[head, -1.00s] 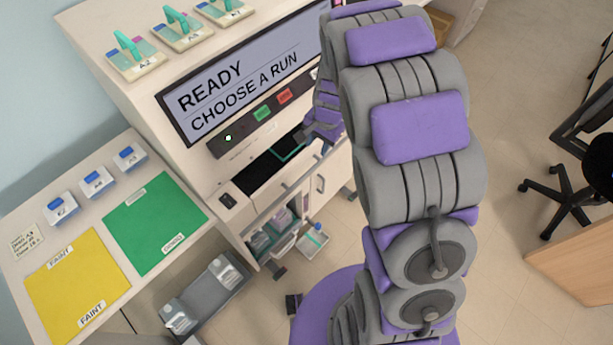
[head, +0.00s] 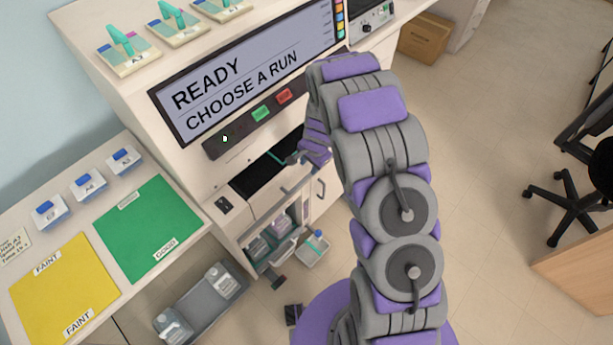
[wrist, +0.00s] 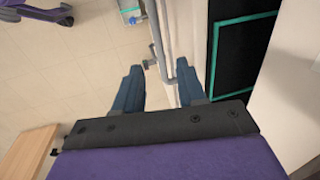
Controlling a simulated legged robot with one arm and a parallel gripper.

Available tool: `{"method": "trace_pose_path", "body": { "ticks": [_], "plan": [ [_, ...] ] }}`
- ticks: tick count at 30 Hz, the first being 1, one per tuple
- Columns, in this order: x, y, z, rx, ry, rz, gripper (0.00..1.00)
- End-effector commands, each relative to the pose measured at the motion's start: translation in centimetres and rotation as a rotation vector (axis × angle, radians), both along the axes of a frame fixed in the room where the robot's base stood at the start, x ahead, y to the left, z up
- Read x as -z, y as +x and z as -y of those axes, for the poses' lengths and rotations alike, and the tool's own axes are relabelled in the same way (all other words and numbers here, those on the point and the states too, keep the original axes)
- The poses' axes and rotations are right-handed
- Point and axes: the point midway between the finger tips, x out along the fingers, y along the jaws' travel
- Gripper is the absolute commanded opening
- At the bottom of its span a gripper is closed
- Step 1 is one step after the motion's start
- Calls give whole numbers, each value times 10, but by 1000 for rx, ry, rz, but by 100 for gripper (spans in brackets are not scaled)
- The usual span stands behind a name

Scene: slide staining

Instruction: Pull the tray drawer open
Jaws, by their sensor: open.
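The tray drawer shows in the head view as a black surface (head: 258,180) with a teal line, low in the front of the white machine. In the wrist view its black surface (wrist: 238,50) with the teal outline lies at the right, beside a pale front edge. A grey bar handle (wrist: 158,38) runs along that edge. My gripper (wrist: 159,84) is open, its two dark blue fingers reaching toward the handle. The near end of the handle shows between the fingers, closer to the right one. Contact cannot be told. In the head view my arm partly hides the gripper.
The machine's screen (head: 245,75) reads "READY CHOOSE A RUN". Below the drawer is an open shelf with bottles, and a small tray (head: 313,250) lies on the floor. A side bench holds a green mat (head: 150,228) and a yellow mat (head: 62,290).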

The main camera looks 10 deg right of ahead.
Motion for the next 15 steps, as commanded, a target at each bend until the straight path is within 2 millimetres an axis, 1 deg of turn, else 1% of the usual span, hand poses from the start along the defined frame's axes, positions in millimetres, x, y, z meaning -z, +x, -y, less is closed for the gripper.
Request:
{"method": "trace_pose_path", "body": {
  "ticks": [1, 6, 12, 15],
  "plan": [
    [12, 1, -1, 0, 0, -3, 40],
    [44, 4, -5, -1, 1, -6, 40],
    [71, 8, -9, -1, 1, -6, 40],
    [78, 10, -10, -1, 1, -3, 40]
  ]
}}
